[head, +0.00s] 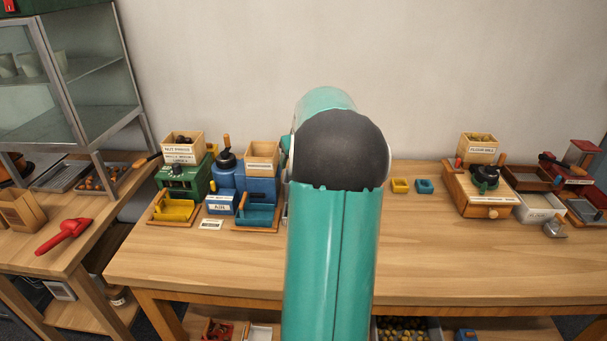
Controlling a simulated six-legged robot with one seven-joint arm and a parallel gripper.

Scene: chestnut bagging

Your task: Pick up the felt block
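I cannot pick out the felt block for certain in the head view. A small yellow piece (400,185) and a small blue piece (424,186) sit side by side on the wooden table (480,250), just right of my arm. They look like small open boxes, but they are too small to tell. My teal arm rises through the middle of the view and hides part of the table and whatever is behind it. My gripper is not visible, so its opening and what it may hold cannot be seen.
Left on the table stand a green machine (184,180), a blue machine (262,188), and wooden boxes. A wooden grinder (478,192) and trays stand at right. A side table with a red scoop (64,235) is at far left. The table's front right is clear.

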